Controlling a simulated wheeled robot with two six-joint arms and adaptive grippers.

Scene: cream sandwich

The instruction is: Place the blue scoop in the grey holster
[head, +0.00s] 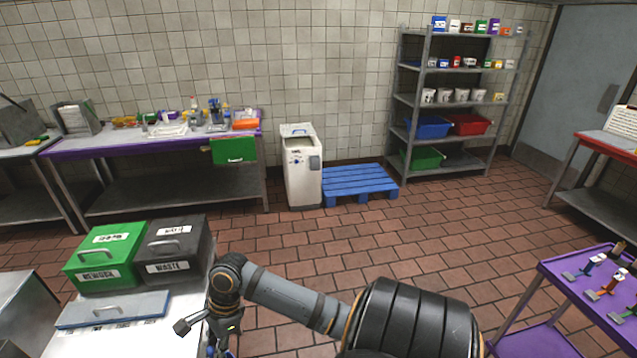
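Small tools with blue (590,265), orange (608,284) and green (627,312) parts lie on the purple cart at the lower right. They are too small to tell whether one is the blue scoop. I cannot make out a grey holster. One arm, apparently my right, reaches leftward across the bottom. Its gripper (222,346) points down beside the white-topped counter at the lower left and is cut by the bottom edge. A small blue patch (211,351) shows at it; I cannot tell what this is or whether it is held. My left gripper is not in view.
Green (103,262) and dark grey (172,255) lidded bins and a blue-grey lidded container (113,309) stand on the counter. The purple cart (560,283) is at right. A long bench, white bin (303,175), blue pallet (360,183) and shelving line the back wall. The tiled floor between is clear.

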